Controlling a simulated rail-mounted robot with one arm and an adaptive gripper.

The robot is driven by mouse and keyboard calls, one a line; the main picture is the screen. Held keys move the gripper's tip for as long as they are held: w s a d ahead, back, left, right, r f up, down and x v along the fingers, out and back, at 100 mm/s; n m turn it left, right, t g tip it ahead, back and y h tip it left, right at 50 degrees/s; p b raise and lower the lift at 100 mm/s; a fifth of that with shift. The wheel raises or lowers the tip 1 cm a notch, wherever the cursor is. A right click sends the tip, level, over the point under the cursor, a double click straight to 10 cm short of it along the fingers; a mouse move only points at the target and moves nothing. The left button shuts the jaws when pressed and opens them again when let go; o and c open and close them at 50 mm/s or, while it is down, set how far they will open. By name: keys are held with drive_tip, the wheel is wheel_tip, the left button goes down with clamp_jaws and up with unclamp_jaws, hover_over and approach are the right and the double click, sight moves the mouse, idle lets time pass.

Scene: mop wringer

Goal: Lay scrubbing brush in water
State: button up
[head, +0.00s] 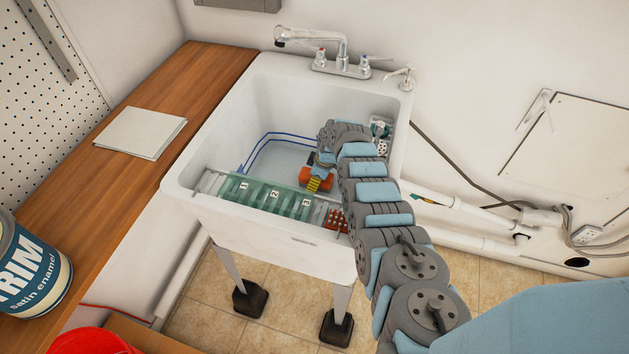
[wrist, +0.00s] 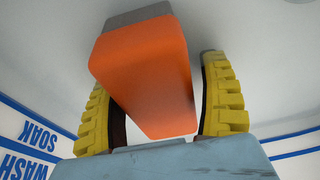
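The scrubbing brush appears as an orange block with a grey end (wrist: 145,80) in the wrist view. It lies between the yellow ribbed fingers of my gripper (wrist: 165,105), which look closed on its sides. In the head view the orange brush (head: 326,181) and a yellow finger of my gripper (head: 314,184) are inside the white sink (head: 180,180), behind the green rack. My arm covers part of the basin's right side. The basin floor (head: 285,160) is pale; I cannot tell the water surface, or whether the brush touches it.
A green translucent rack (head: 260,196) with numbered slots spans the sink's front, beside a red perforated piece (head: 337,220). A faucet (head: 345,65) stands at the back. Blue lines and "SOAK" and "WASH" (wrist: 38,135) mark the walls.

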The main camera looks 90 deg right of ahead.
drive_tip(key=shift+r, duration=0.15)
drive_tip(key=p+v, duration=0.5)
drive_tip(key=shift+w+d+r, duration=0.1)
drive_tip(key=shift+r, duration=0.05)
drive_tip(key=shift+p+v, duration=1.1)
drive_tip(key=shift+v, duration=0.05)
